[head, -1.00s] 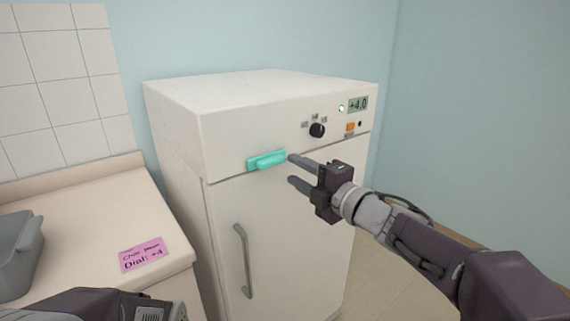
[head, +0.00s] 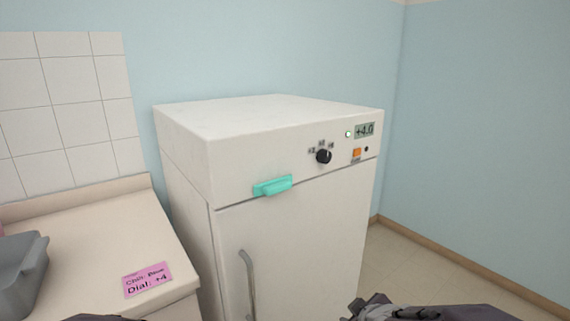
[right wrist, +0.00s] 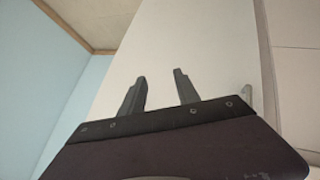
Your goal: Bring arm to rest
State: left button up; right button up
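My right arm (head: 420,311) shows only at the bottom edge of the head view, low in front of the fridge. In the right wrist view my right gripper (right wrist: 159,88) has its two fingers apart with nothing between them. The white fridge door fills much of that view behind the fingers. A sliver of my left arm (head: 95,317) shows at the bottom left of the head view; its gripper fingers are out of sight.
The white fridge (head: 290,240) stands shut, with a teal latch (head: 272,186), a black dial (head: 323,156), a display (head: 364,130) reading +4.0 and a door handle (head: 247,283). A counter (head: 90,250) at left bears a grey tub (head: 20,275) and a pink note (head: 147,279).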

jog(key=s+f+m+g, duration=0.4)
jog(key=s, duration=0.4)
jog(key=s+f+m+g, duration=0.4)
jog(key=s, duration=0.4)
notch_tip(320, 180, up, 19)
jog(key=p, duration=1.9)
jog(key=shift+w+d+t, duration=0.2)
jog(key=shift+d+t, duration=0.05)
jog(key=shift+t, duration=0.05)
